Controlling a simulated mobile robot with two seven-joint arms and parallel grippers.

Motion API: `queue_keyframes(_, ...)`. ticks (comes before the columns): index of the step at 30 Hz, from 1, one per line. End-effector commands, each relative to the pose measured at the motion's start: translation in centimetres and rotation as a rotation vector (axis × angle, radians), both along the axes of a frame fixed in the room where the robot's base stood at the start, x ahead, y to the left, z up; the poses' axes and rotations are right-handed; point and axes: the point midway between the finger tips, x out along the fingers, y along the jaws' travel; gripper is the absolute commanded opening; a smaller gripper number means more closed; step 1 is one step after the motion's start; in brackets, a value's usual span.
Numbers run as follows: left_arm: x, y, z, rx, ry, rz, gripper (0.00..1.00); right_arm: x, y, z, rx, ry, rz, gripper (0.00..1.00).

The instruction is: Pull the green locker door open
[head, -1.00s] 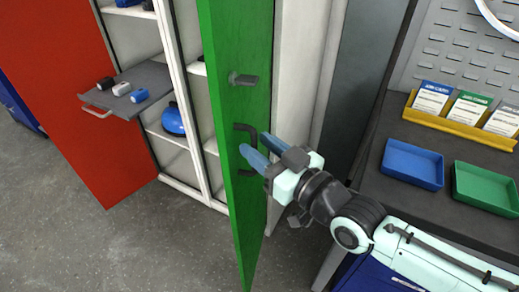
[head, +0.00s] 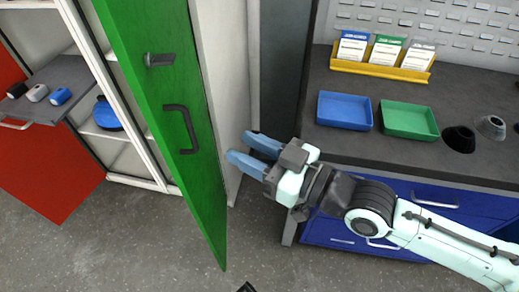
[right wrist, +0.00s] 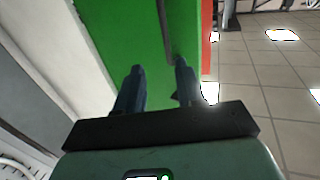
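The green locker door (head: 150,100) stands swung open in the head view, its face towards the right. It carries a dark bar handle (head: 186,128) and a dark latch (head: 159,60) above it. My right gripper (head: 246,151) is open and empty, to the right of the handle and apart from it. In the right wrist view the gripper (right wrist: 157,75) has its two fingers spread, with the green door (right wrist: 125,40) and part of its handle (right wrist: 166,30) beyond them.
A workbench (head: 460,90) with a blue tray (head: 345,109) and a green tray (head: 408,120) stands at the right. The floor (head: 130,245) in front is clear.

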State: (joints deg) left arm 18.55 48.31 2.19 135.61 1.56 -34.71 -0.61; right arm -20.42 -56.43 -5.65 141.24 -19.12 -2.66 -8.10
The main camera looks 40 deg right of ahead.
Motion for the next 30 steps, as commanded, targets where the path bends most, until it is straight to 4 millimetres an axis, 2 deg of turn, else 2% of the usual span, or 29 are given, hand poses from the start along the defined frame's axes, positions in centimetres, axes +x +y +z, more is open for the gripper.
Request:
queue_keyframes(3,-0.5,-0.2,0.1,-0.005,0.012,-0.005,0.43,-1.2,-0.3,0.1,0.0,-0.002,-0.001,0.38)
queue_keyframes(7,-0.6,-0.3,0.2,-0.007,0.017,-0.006,0.43,-1.7,-0.5,0.0,0.0,-0.001,-0.001,0.38)
queue_keyframes(30,-0.7,-0.3,0.2,-0.008,0.019,-0.006,0.43,-1.8,-0.5,0.0,0.0,0.0,-0.001,0.38)
